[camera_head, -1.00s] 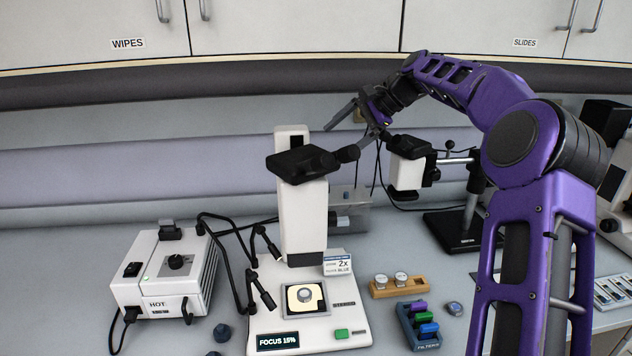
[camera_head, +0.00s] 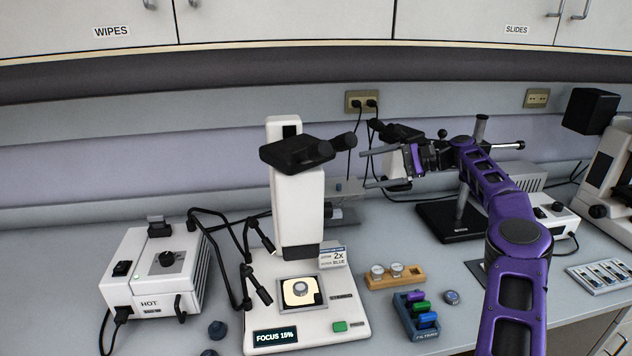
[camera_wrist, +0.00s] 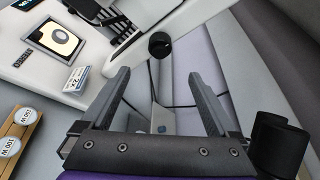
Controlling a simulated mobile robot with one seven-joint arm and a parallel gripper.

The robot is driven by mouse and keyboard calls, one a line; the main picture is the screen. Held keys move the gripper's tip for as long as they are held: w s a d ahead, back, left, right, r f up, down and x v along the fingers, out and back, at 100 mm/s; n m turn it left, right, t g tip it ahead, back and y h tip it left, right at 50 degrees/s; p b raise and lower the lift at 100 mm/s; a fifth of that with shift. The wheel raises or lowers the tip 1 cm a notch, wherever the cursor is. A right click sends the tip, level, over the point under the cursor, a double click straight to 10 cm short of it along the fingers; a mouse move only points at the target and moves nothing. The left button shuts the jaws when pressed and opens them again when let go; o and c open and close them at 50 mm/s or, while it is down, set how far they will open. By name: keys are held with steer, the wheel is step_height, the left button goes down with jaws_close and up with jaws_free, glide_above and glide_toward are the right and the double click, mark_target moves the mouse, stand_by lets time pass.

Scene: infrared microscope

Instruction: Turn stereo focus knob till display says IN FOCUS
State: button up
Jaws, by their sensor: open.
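The stereo microscope (camera_head: 297,215) stands mid-bench, with a white column and a black head (camera_head: 297,154). Its base display (camera_head: 275,337) reads FOCUS 15%. In the wrist view, a round black knob (camera_wrist: 160,45) sticks out from the side of the white column. I cannot make this knob out in the head view. My gripper (camera_head: 365,169) is open and empty, right of the column, with its fingers pointing left toward it. In the wrist view, the knob lies beyond the fingertips (camera_wrist: 161,72), roughly centred between them, and nothing touches it.
A HOT-labelled lamp box (camera_head: 160,270) with black gooseneck guides stands left. A wooden holder (camera_head: 395,281) and a filter rack (camera_head: 416,316) sit right of the base. Another black-stand instrument (camera_head: 455,222) is behind my arm.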

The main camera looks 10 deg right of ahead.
steer(key=x, duration=1.5)
steer(key=shift+w+a+b, duration=0.1)
steer(key=shift+b, duration=0.2)
steer(key=c, duration=1.4)
steer(key=shift+o, duration=0.2)
